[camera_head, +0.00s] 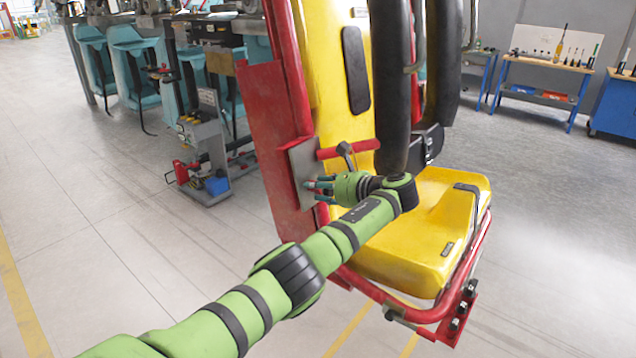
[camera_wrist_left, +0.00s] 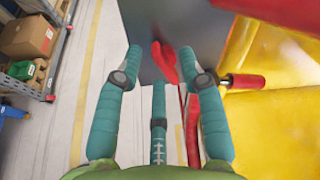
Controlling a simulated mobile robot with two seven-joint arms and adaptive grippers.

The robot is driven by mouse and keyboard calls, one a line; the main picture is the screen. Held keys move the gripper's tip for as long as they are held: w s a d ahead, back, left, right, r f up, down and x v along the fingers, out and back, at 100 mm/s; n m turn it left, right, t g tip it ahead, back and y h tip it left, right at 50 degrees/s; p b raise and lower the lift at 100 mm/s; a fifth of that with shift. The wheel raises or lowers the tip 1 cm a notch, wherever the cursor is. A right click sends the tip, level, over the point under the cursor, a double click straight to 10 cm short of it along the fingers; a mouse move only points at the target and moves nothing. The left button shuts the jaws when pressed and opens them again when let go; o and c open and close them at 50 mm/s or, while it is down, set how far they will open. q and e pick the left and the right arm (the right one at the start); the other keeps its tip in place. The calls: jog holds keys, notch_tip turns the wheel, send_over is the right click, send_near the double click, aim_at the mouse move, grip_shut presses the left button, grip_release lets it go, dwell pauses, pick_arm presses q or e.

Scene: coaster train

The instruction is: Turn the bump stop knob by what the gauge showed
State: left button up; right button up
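My left gripper (camera_head: 314,189) is at the side of a yellow coaster seat (camera_head: 420,235), in front of a grey plate (camera_head: 303,165) on its red frame. The grey plate (camera_wrist_left: 180,30) is ahead, and a curved red part (camera_wrist_left: 163,62) shows between the fingertips. No gauge is identifiable. My right gripper is not in view.
Black padded restraints (camera_head: 390,85) hang close above my left wrist. A grey machine stand (camera_head: 205,155) is at left, with a row of teal seats (camera_head: 135,65) behind. A blue workbench (camera_head: 545,75) with tools stands at back right.

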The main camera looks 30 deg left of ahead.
pick_arm(q)
jog(key=shift+w+a+f, duration=0.1)
jog(key=shift+a+f, duration=0.1)
jog(key=shift+a, duration=0.15)
jog(key=shift+c, duration=0.4)
grip_shut()
jog(key=shift+f+n, duration=0.1)
jog(key=shift+n, duration=0.2)
